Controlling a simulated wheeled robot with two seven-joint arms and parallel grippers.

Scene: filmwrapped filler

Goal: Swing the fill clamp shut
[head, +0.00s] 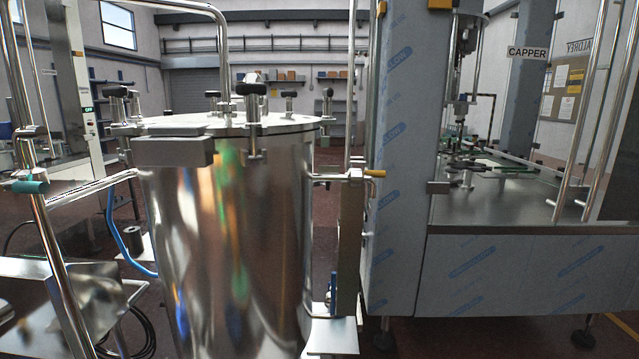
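I cannot tell for certain which part is the fill clamp. A large shiny steel tank (225,250) stands in the centre left, with several black-knobbed clamps around its lid; one upright clamp (253,115) is at the front of the rim. A pipe (222,50) comes down onto the lid. A small valve with a yellow handle (375,173) sits right of the tank on a side pipe. A teal-handled fitting (30,187) is on the pipework at the far left. Neither of my grippers is in view.
A film-wrapped machine cabinet (400,220) stands close on the right of the tank, with a capper table (510,205) beside it. A blue hose (125,240) hangs left of the tank. A steel box (90,290) is at the lower left. Shelves (285,95) stand far behind.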

